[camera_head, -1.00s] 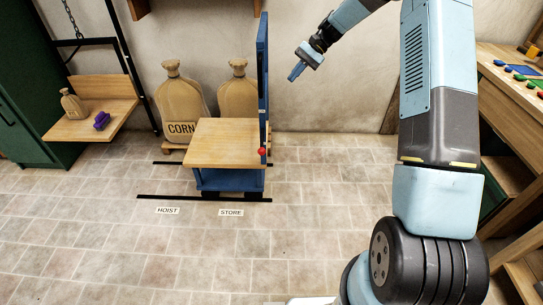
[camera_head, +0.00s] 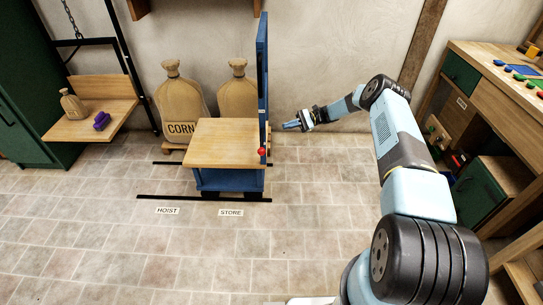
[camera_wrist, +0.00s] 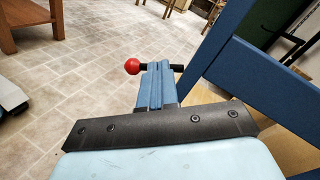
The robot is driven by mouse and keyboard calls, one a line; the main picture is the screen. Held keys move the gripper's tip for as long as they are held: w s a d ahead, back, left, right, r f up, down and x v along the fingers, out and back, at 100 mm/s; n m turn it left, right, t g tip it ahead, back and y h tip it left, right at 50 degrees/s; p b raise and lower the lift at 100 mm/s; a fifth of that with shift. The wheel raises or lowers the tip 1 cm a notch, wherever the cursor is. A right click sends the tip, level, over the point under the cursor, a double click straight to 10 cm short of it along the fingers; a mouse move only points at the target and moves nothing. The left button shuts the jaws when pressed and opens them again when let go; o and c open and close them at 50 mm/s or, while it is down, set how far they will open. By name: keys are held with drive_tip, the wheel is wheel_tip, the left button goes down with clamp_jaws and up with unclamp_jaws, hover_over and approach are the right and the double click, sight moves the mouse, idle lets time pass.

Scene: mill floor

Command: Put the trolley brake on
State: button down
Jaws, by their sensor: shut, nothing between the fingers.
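The trolley (camera_head: 222,146) has a wooden top, a blue base and a tall blue upright frame on its right side. It stands between two black floor strips, above the STORE label. A red ball knob (camera_head: 262,151) sits low on the frame. In the wrist view the red knob (camera_wrist: 132,66) is on a dark lever, seen just beyond my blue fingertips. My gripper (camera_head: 289,125) is shut and empty, to the right of the frame and pointing left. It also shows in the wrist view (camera_wrist: 160,75). I cannot tell whether the fingers touch the lever.
A CORN sack (camera_head: 182,105) and another sack stand behind the trolley. At left a hanging wooden platform (camera_head: 75,130) holds a small sack and a purple object. At right is a workbench (camera_head: 500,90) with an open drawer. The floor in front is clear.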

sight(262, 141)
drive_tip(key=s+d+f+m+t+y, duration=0.1)
drive_tip(key=s+f+m+t+y, duration=0.1)
drive_tip(key=f, duration=0.7)
drive_tip(key=s+d+f+m+t+y, duration=0.1)
drive_tip(key=s+d+f+m+y, duration=0.1)
drive_tip(key=f, duration=0.7)
drive_tip(key=shift+s+f+m+t+y, duration=0.15)
drive_tip(key=shift+m+t+y, duration=0.25)
drive_tip(key=shift+y, duration=0.1)
drive_tip(key=s+r+x, duration=0.1)
drive_tip(key=r+x, duration=0.1)
drive_tip(key=x, duration=1)
drive_tip(key=shift+r, duration=0.3)
drive_tip(key=shift+s+d+r+m, duration=0.1)
drive_tip(key=shift+s+r+m, duration=0.25)
drive_tip(key=shift+m, duration=0.15)
